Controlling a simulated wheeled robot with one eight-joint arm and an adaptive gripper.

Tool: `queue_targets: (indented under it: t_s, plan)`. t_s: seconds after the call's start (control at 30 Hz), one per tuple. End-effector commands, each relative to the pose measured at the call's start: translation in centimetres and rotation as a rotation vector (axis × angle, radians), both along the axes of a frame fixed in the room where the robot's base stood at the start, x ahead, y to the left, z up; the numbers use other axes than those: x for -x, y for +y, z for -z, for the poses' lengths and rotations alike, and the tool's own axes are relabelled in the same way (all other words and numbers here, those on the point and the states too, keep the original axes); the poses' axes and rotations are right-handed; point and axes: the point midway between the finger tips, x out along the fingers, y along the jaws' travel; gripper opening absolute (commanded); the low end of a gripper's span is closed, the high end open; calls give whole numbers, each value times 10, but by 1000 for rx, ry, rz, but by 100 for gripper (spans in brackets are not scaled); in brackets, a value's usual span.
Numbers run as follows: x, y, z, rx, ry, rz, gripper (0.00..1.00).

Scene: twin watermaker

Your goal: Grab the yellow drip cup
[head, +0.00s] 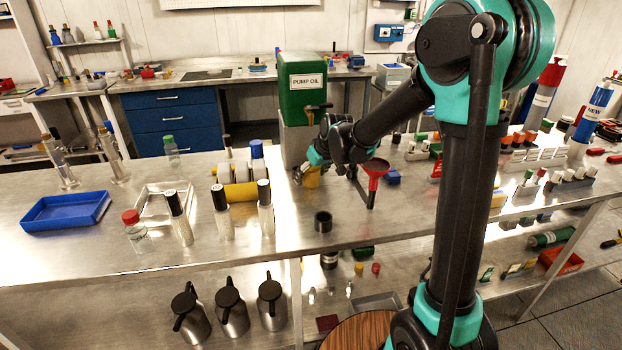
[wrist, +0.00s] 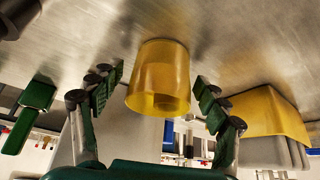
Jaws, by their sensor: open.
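The yellow drip cup (head: 313,178) stands on the steel bench below the tap of the green pump oil tank; my gripper partly hides it in the head view. In the wrist view the cup (wrist: 160,70) is a translucent yellow cylinder in the middle of the picture. My gripper (head: 303,172) is at the cup's left side in the head view. In the wrist view my open gripper (wrist: 157,82) has one dark green padded finger on each side of the cup, with visible gaps between pads and cup.
The green pump oil tank (head: 302,92) rises behind the cup. A black ring-like cup (head: 323,221) stands in front. A yellow rack (head: 238,192) with bottles is to the left; bare bench lies between.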

Motion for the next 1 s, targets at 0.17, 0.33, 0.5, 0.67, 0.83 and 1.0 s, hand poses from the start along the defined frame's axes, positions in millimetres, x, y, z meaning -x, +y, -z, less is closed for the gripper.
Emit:
queue_targets:
  t_s: [0.17,0.33,0.5,0.67,0.83,1.0]
  plan:
    - [0,0,0,0,0,0,75]
    - [0,0,0,0,0,0,59]
    - [0,0,0,0,0,0,38]
    - [0,0,0,0,0,0,18]
    - [0,0,0,0,0,0,16]
    - [1,0,-3,0,0,0,16]
